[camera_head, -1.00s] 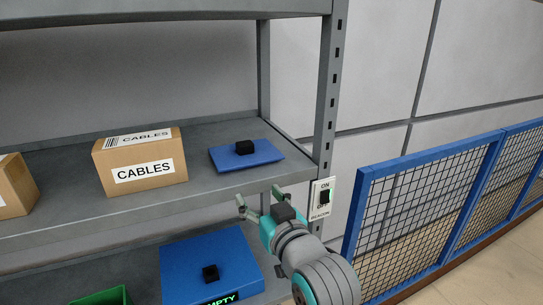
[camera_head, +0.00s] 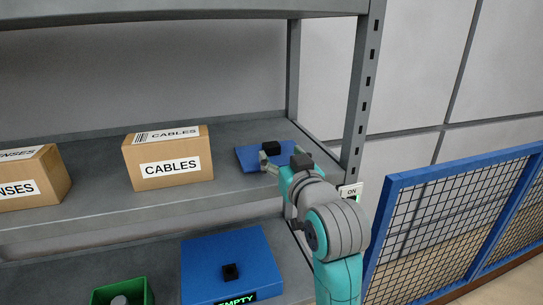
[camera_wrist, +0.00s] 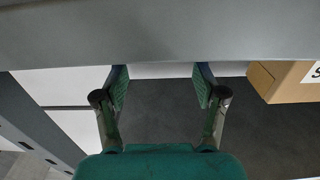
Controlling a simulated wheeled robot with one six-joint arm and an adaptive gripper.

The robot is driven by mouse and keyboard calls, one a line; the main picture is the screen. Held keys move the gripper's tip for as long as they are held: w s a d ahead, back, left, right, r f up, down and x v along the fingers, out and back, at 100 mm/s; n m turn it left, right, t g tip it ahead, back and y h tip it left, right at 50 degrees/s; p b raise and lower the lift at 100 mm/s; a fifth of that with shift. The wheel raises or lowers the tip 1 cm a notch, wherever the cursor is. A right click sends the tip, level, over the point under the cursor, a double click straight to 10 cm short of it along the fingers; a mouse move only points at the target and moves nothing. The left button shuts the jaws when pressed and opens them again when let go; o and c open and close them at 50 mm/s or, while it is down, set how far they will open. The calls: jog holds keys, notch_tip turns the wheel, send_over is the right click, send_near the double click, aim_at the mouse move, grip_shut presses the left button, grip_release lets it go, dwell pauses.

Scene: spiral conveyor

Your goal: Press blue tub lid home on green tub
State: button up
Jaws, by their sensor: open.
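A flat blue lid (camera_head: 249,161) with a black knob (camera_head: 271,148) lies on the middle shelf in the head view, near its right end. My gripper (camera_head: 281,162) is open at the front of this lid and hides part of it. I cannot tell whether it touches the lid. The wrist view shows the open fingers (camera_wrist: 161,82) apart with nothing clearly between them. The green tub (camera_head: 101,297) stands at the lower left, cut off by the frame, with a grey round thing inside. A second blue piece (camera_head: 206,260) with a black knob is on the lower level, above a lit EMPTY sign.
A CABLES box (camera_head: 168,170) stands left of the lid, with another carton (camera_head: 45,185) further left. The shelf upright (camera_head: 362,90) and a switch panel (camera_head: 350,191) are close on the right. A blue mesh fence (camera_head: 440,220) stands beyond. A shelf board (camera_head: 160,14) spans above.

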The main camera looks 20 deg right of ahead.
aim_at(274, 148)
jog(key=shift+w+a, duration=0.2)
jog(key=shift+w, duration=2.45)
jog(key=c, duration=1.3)
